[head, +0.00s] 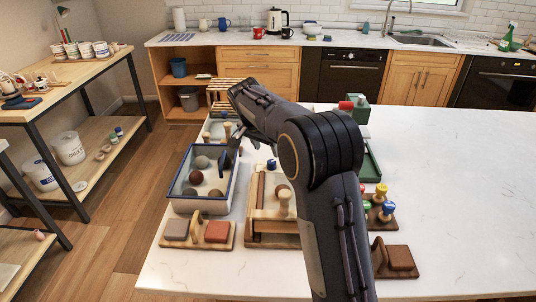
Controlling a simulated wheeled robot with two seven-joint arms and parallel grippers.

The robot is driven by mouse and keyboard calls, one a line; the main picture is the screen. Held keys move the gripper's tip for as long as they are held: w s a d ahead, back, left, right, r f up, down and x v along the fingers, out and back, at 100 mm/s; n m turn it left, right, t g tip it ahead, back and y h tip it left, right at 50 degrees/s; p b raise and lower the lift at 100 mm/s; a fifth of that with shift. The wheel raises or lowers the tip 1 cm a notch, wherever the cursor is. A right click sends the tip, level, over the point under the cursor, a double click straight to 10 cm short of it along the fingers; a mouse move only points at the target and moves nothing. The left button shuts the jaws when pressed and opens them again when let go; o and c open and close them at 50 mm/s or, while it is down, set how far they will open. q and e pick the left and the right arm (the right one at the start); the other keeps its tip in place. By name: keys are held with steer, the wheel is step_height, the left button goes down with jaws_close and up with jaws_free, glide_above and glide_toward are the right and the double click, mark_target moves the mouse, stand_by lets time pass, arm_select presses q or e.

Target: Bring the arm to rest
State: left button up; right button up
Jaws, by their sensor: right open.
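My right arm rises from the bottom of the head view and bends over the middle of the white island. Its gripper (240,133) hangs over the island, above the far end of the blue-rimmed tray (178,207). The gripper is open, and I see nothing held in it. The fingers are small and dark here, and the arm hides part of the island behind it. My left gripper does not show.
The wooden box (256,226), a block holder (184,242) and a green tray (372,165) crowd the island around the arm. Coloured-knob tools (380,192) stand right of it. The island's right side (465,200) is clear. A shelf table (75,78) stands left.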

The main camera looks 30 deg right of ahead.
steer(key=shift+r, duration=0.25)
stand_by(0.3)
